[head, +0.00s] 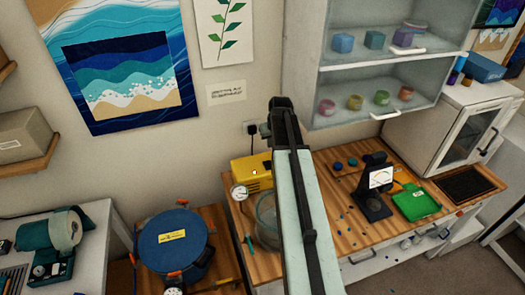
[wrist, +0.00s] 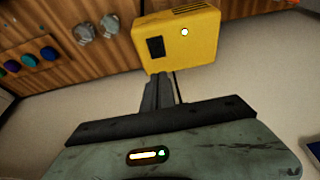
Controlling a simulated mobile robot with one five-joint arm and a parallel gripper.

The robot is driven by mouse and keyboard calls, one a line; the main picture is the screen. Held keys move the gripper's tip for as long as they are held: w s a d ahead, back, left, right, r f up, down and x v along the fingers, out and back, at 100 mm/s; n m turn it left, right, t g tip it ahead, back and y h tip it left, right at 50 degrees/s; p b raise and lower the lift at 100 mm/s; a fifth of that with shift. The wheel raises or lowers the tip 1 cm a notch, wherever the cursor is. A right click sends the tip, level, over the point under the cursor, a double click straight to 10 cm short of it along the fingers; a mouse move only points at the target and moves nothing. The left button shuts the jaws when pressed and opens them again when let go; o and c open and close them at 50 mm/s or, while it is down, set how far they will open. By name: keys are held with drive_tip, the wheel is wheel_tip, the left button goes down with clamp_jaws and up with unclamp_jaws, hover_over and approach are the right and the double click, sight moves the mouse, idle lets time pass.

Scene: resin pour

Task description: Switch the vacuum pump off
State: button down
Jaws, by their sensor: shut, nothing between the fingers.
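The vacuum pump is a yellow box (head: 252,174) on the wooden bench, left of my arm in the head view. In the wrist view the pump (wrist: 200,40) is at the top, with vent slots, a dark rectangular switch (wrist: 156,47) and a small pale lit spot (wrist: 184,32). My gripper (wrist: 168,80) is shut and empty. Its fingers point toward the pump, just below the switch in the picture; I cannot tell whether they touch it. In the head view my arm hides part of the bench and the fingertips are not clear.
A round gauge (head: 239,192) and a clear vessel (head: 267,215) stand by the pump. A blue-lidded drum (head: 173,240) is at the left. A black stand with a dial (head: 376,190) and a green tray (head: 415,203) are at the right. A glass cabinet (head: 385,75) hangs above.

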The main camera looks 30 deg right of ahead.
drive_tip(key=shift+w+d, duration=0.1)
drive_tip(key=b, duration=1.4)
approach(266, 162)
drive_tip(key=x, duration=0.6)
drive_tip(key=shift+d+f, duration=0.2)
drive_tip(key=shift+f, duration=0.15)
drive_tip(key=shift+r, duration=0.1)
drive_tip(key=shift+a, duration=0.1)
